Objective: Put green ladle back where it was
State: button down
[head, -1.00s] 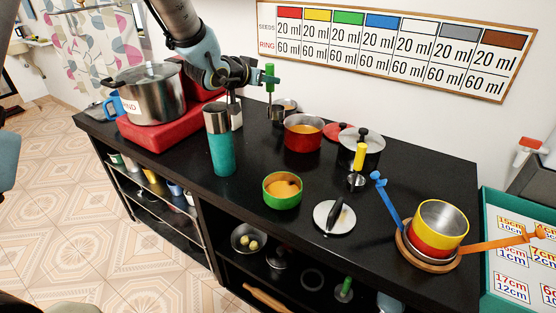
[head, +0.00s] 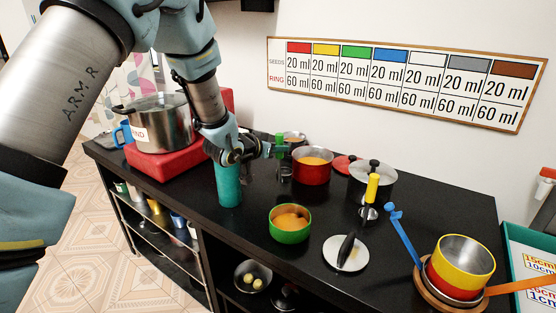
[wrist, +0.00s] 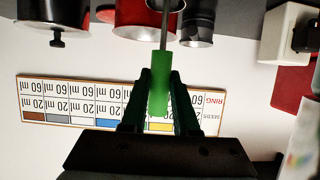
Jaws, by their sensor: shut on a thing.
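My gripper (head: 276,147) is shut on the upright handle of the green ladle (head: 281,140), behind the teal cylinder and left of the red pot. In the wrist view the green handle (wrist: 159,92) sits between my two fingers (wrist: 160,105), with its thin metal stem running up the picture. The ladle's bowl end is low, close to the counter beside the red pot; whether it touches is unclear. A green pot (head: 290,236) with orange contents stands in front on the counter.
A teal cylinder (head: 229,185) stands close to my gripper. A big steel pot (head: 165,130) sits on a red block (head: 150,160) at left.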

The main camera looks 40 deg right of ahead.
jog(key=shift+f+p, duration=0.4)
jog(key=shift+f, duration=1.5)
jog(key=shift+f, duration=0.2)
jog(key=c, duration=0.7)
grip_release()
jog(key=shift+r, duration=0.1)
jog(key=shift+o, duration=0.2)
jog(key=shift+r, duration=0.1)
jog(key=b+v, duration=0.3)
jog(key=v, duration=0.9)
jog(key=shift+r, duration=0.1)
